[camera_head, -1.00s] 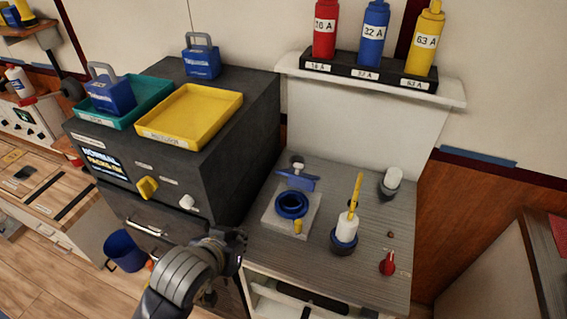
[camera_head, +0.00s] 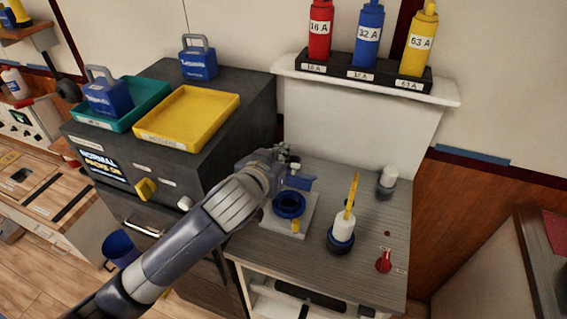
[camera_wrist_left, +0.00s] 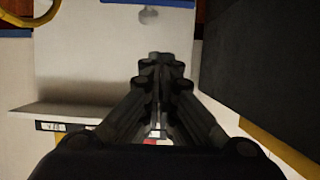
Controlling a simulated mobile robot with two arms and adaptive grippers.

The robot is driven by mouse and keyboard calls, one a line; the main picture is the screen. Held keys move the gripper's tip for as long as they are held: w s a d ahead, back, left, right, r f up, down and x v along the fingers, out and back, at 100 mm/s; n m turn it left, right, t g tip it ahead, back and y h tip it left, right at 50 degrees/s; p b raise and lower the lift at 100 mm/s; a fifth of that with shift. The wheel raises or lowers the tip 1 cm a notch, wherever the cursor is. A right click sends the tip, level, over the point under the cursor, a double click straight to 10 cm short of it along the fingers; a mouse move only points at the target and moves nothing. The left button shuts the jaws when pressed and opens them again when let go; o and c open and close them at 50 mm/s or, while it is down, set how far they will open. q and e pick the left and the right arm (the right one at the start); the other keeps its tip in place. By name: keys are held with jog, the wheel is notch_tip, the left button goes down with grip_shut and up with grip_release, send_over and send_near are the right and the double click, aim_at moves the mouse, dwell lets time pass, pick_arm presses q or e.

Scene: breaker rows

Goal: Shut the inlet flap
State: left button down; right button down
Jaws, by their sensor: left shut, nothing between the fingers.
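The inlet is a blue ring (camera_head: 289,205) on a light square plate (camera_head: 273,221) on the grey counter. The blue inlet flap (camera_head: 300,182) stands raised at the far side of the ring, clear of its opening. My left gripper (camera_head: 290,164) is shut and empty, at the back left of the flap. It hides the flap's left part in the head view, and I cannot tell whether they touch. The wrist view shows the closed fingers (camera_wrist_left: 160,65) but no flap. A small yellow piece (camera_head: 296,226) sits at the plate's front. My right gripper is out of view.
A white-topped blue holder with a yellow stick (camera_head: 343,230) stands right of the inlet. A red knob (camera_head: 384,261) and a grey-white cup (camera_head: 387,180) are further right. The dark cabinet (camera_head: 255,110) borders the counter on the left; a bottle shelf (camera_head: 440,92) hangs behind.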

aim_at(296, 177)
pick_arm(q)
jog(key=x, duration=0.4)
jog(key=shift+w+p, duration=0.15)
jog(key=shift+p, duration=0.25)
jog(key=f, duration=0.1)
jog(key=s+f+p, duration=0.1)
jog(key=shift+s+a+f, duration=0.2)
jog(key=shift+s+f, duration=0.05)
jog(key=shift+s+a+f, duration=0.1)
jog(key=shift+s+f, duration=0.25)
jog(key=shift+f, duration=0.05)
